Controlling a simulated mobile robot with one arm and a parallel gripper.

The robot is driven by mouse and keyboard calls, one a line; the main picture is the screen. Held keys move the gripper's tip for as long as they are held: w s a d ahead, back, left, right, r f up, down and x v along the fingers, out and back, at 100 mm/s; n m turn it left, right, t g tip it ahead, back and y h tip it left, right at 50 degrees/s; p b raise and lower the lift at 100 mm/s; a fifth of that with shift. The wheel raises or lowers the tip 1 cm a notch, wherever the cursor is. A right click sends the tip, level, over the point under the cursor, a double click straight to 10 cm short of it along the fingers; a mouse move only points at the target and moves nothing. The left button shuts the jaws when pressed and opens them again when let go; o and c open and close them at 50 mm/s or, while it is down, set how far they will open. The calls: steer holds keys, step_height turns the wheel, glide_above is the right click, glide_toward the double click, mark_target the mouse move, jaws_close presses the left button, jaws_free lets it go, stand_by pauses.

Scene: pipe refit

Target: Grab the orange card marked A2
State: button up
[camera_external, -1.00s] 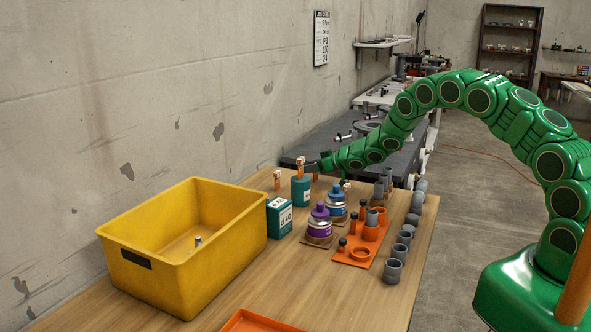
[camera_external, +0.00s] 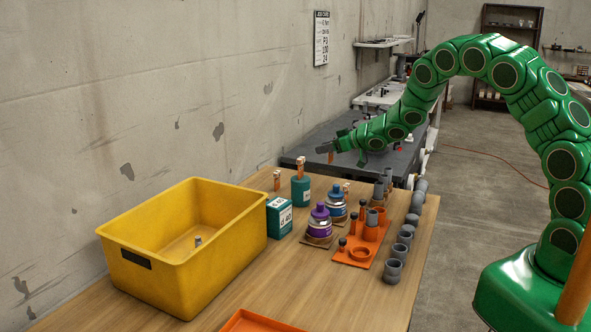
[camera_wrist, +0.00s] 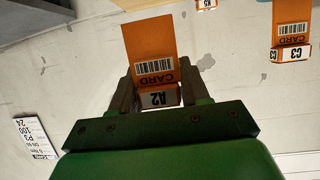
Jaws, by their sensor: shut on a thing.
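An orange card marked A2 (camera_wrist: 150,42) sits between the fingers of my gripper (camera_wrist: 157,92) in the wrist view. It has a barcode and a white end with the A2 label. My gripper is shut on it. In the external view my gripper (camera_external: 328,148) is raised above the far end of the wooden table, and a small piece of orange (camera_external: 331,157) shows at its fingers. Another orange card, marked C3 (camera_wrist: 291,28), is at the upper right of the wrist view, apart from my gripper.
A yellow bin (camera_external: 180,285) stands at the table's left. A dark workbench (camera_external: 400,160) lies behind.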

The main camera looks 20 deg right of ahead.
steer(key=s+d+r, duration=0.2)
steer(key=s, duration=0.3)
steer(key=shift+s+r, duration=0.3)
steer(key=shift+s, duration=0.1)
